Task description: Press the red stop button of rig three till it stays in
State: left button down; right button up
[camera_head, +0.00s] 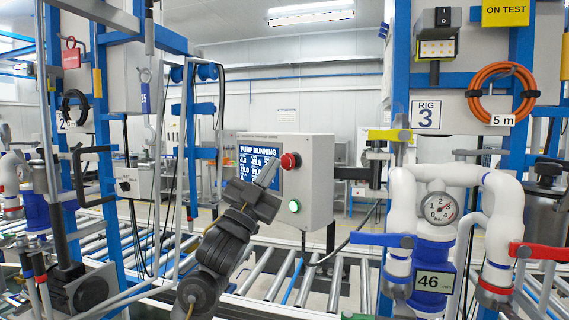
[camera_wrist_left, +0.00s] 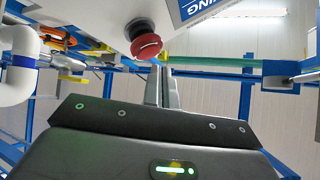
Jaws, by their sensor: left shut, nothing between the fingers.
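The red stop button (camera_head: 290,161) sits on the upper part of a grey control box (camera_head: 317,180), beside a blue screen (camera_head: 258,172) reading "PUMP RUNNING". A "RIG 3" sign (camera_head: 428,115) hangs to the right of the box. The button stands out from the box face. My left gripper (camera_head: 270,172) is shut and empty, its tips just left of the button and in front of the screen. In the left wrist view the button (camera_wrist_left: 146,45) appears just beyond the tips of my closed fingers (camera_wrist_left: 158,72); a small gap seems to show. My right gripper is not in view.
A lit green button (camera_head: 294,206) sits lower on the same box. White pipes with a gauge (camera_head: 440,208) and a red-handled valve (camera_head: 538,251) stand to the right. Blue frame posts and another rig stand at left. A roller conveyor (camera_head: 262,280) runs below the box.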

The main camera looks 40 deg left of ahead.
pick_arm(q)
jog(key=shift+w, duration=0.2)
dwell(0.7)
jog(key=shift+w+d, duration=0.1)
jog(key=shift+w, duration=0.15)
jog(key=shift+w, duration=0.4)
dwell(0.9)
jog(key=shift+s, duration=0.85)
jog(key=s, duration=0.2)
jog(key=s+a+p, duration=0.1)
jog(key=s, duration=0.2)
jog(key=shift+w, duration=0.1)
dwell(0.3)
